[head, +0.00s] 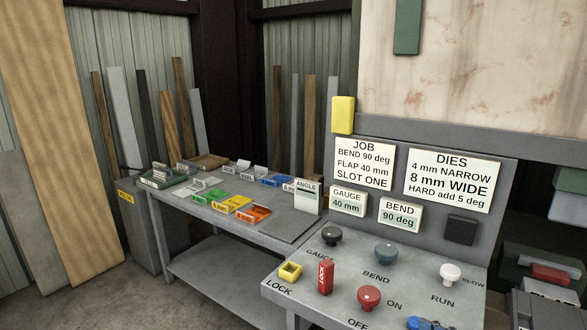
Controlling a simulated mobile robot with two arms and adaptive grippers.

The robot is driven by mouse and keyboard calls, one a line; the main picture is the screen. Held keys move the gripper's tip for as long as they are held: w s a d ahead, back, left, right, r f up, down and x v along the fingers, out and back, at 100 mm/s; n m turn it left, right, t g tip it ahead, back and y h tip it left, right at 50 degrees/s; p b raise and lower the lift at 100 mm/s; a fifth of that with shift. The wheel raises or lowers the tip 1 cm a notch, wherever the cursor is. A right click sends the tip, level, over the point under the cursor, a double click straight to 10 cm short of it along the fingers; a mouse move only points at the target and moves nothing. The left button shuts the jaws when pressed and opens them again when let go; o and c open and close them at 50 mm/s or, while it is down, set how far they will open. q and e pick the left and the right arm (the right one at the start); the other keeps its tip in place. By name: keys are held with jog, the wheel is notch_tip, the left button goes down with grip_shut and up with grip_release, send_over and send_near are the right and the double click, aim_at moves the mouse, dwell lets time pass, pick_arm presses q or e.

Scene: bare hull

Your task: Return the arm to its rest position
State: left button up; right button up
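Neither of my arms nor either gripper can be made out in the head view. The control console (345,275) stands in front at the right. It carries a black gauge knob (331,236), a teal bend knob (385,253), a white run knob (450,273), and a red on/off knob (369,297). The gauge display (347,201) reads 40 mm and the bend display (400,214) reads 90 deg.
A grey table (290,222) at centre left holds coloured labelled blocks, a tray and an angle card (307,196). A grey bin (150,235) stands beside it. Boards lean on the wall. A job sign (364,165) and dies sign (452,180) face me. Open floor (110,300) lies front left.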

jog(key=s+a+f+m+g+h, duration=0.1)
jog(key=s+f+g+h, duration=0.1)
jog(key=s+f, duration=0.35)
jog(key=s+a+f+m+g+h, duration=0.1)
jog(key=s+a+f+h, duration=0.1)
jog(key=f, duration=0.6)
jog(key=s+f+m+g+h, duration=0.3)
jog(key=s+f+g, duration=0.35)
jog(key=s, duration=0.75)
notch_tip(320, 180, down, 28)
jog(key=s+r, duration=0.1)
jog(key=s+d+f+g+b, duration=0.1)
jog(key=s+d+f, duration=0.2)
jog(key=s+f, duration=1.4)
jog(key=shift+f+n+h, duration=0.3)
jog(key=shift+n, duration=0.1)
